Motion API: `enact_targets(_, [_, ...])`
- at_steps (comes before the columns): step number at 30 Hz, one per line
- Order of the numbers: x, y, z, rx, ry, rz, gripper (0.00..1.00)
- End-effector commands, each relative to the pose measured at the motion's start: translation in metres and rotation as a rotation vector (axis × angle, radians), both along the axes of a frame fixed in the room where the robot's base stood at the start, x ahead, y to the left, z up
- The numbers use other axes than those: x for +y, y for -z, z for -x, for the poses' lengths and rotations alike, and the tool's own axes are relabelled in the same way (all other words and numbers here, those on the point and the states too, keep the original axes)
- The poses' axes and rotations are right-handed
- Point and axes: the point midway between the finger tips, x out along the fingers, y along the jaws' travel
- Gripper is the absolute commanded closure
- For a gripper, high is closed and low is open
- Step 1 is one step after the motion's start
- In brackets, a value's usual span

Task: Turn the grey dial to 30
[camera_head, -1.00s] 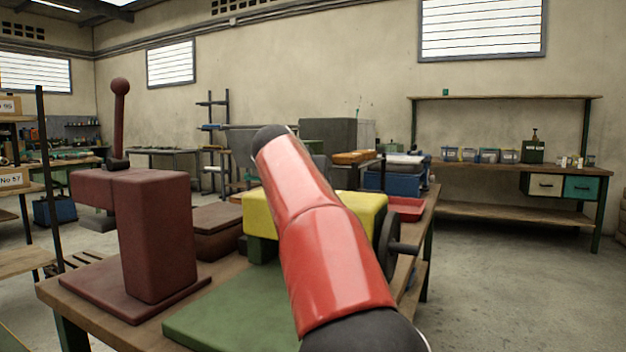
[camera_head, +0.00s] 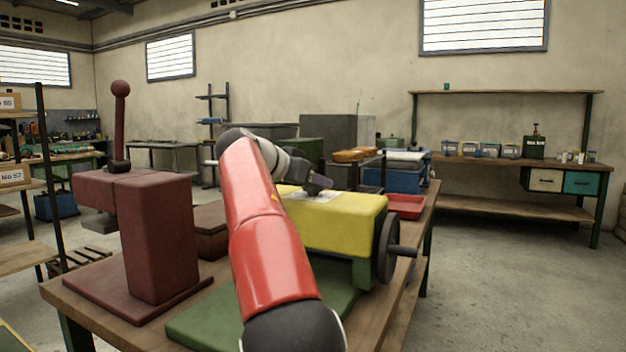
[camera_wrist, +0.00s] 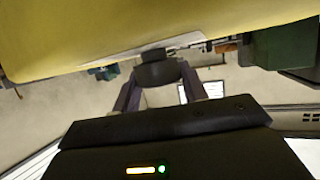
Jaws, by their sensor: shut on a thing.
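The yellow machine (camera_head: 335,222) stands on a green base on the workbench, with a black handwheel (camera_head: 388,250) at its right end. A pale plate (camera_head: 314,194) lies on its top. My gripper (camera_head: 320,183) is low over this plate, partly behind my red arm. In the wrist view, the two fingers of my gripper (camera_wrist: 159,70) stand on either side of the dark grey dial (camera_wrist: 158,75) and are shut on it. The yellow surface fills the top of that view. The dial's marks and its reading cannot be made out, and the head view does not show the dial clearly.
A dark red press (camera_head: 158,235) with an upright ball-ended lever stands at the left of the wooden workbench (camera_head: 75,292). A red tray (camera_head: 405,206) and a blue box (camera_head: 400,178) are behind the machine on the right. The floor on the right is clear.

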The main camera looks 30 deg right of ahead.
Motion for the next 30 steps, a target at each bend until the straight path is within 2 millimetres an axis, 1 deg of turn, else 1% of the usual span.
enact_targets(8, [0.000, 0.002, 0.000, 0.003, -0.001, -0.003, 0.80])
enact_targets(9, [0.000, 0.002, 0.000, 0.003, -0.001, -0.003, 0.52])
enact_targets(13, [0.000, 0.001, 0.000, 0.002, 0.000, -0.003, 0.35])
enact_targets(20, [0.000, 0.001, 0.000, 0.001, -0.001, -0.002, 0.35])
enact_targets(23, [0.004, -0.001, 0.001, 0.000, -0.002, -0.001, 0.35])
enact_targets(26, [0.014, -0.006, 0.004, -0.001, -0.004, 0.000, 0.35])
enact_targets(30, [0.036, -0.015, 0.011, 0.000, -0.004, -0.001, 0.35])
